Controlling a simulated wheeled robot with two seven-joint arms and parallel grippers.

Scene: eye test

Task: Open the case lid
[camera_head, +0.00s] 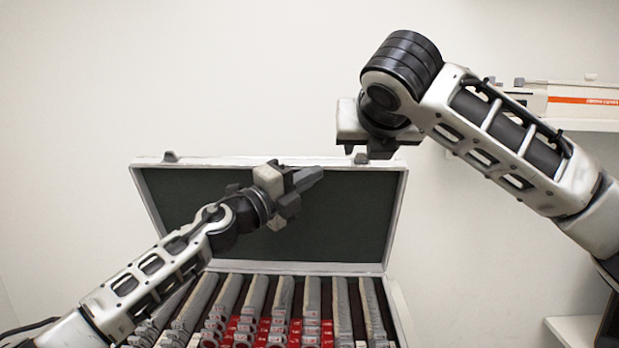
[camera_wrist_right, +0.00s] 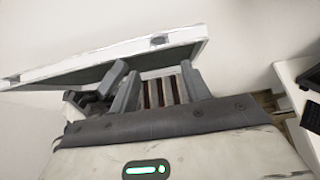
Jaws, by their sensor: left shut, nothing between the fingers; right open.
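The case (camera_head: 398,312) is open, with its lid (camera_head: 345,222) standing up at the back, showing a dark green inner face in a pale frame. My left gripper (camera_head: 308,179) is shut and empty in front of the lid's inner face; whether it touches the lid I cannot tell. My right gripper (camera_head: 378,150) is at the lid's upper right corner, its fingers mostly hidden in the head view. In the right wrist view my right gripper (camera_wrist_right: 157,80) is open with nothing between its fingers, and the lid (camera_wrist_right: 110,62) stretches beyond them.
Rows of grey and red items (camera_head: 270,312) fill the case below the lid. A white shelf (camera_head: 590,124) at the right holds a pale box with an orange stripe (camera_head: 583,98). A plain wall stands behind, with free room above the lid at the left.

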